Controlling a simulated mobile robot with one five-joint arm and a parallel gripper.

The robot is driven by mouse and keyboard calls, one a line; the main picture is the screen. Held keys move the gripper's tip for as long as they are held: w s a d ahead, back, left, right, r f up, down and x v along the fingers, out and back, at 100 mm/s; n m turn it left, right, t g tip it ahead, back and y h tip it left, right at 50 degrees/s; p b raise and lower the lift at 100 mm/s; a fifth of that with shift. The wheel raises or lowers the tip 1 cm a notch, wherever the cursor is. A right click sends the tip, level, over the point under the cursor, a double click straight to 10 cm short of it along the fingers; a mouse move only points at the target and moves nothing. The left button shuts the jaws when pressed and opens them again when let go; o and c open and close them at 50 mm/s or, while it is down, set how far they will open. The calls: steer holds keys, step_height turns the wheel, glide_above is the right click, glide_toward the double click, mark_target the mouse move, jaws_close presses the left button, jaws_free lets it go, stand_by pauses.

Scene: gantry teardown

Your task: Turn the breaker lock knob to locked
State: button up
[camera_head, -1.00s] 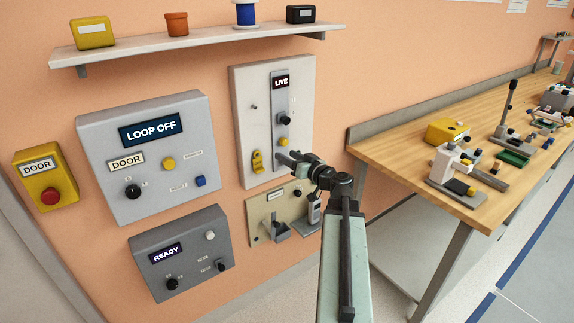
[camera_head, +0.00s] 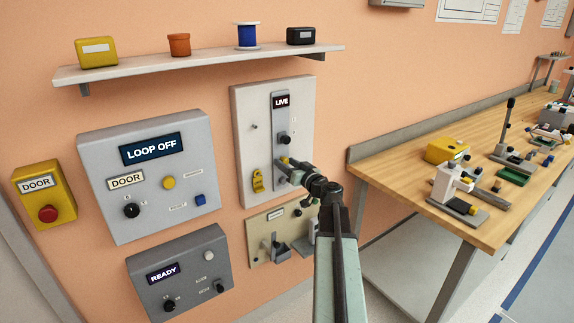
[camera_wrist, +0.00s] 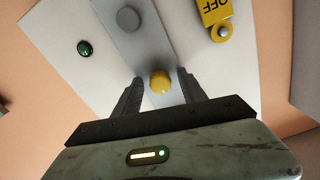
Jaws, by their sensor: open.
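The breaker panel (camera_head: 245,125) is a pale wall plate with a grey strip headed LIVE (camera_head: 281,101). On the strip are a black knob (camera_head: 284,139) and, below it, a round yellow knob (camera_head: 284,160), which may be the lock knob; no label on it is readable. My gripper (camera_head: 281,170) is at the lower end of the strip. In the wrist view, its open jaws (camera_wrist: 158,88) stand either side of the yellow knob (camera_wrist: 160,82), apart from it. Its turn position cannot be read.
A yellow OFF tag (camera_wrist: 214,12) is beside the strip; it also shows in the head view (camera_head: 258,181). A green button (camera_wrist: 84,48) is on the other side. The LOOP OFF box (camera_head: 150,195) is left, a beige plate (camera_head: 262,222) below, a workbench (camera_head: 400,165) right.

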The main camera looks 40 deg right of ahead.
jaws_close()
steer(key=shift+m, duration=0.4)
steer(key=m, duration=0.3)
steer(key=shift+m, duration=0.4)
steer(key=m, duration=0.4)
steer(key=shift+a+m, duration=0.1)
steer(key=shift+m, duration=0.2)
steer(key=m, duration=0.8)
steer(key=shift+r, duration=0.1)
steer(key=shift+m, duration=0.4)
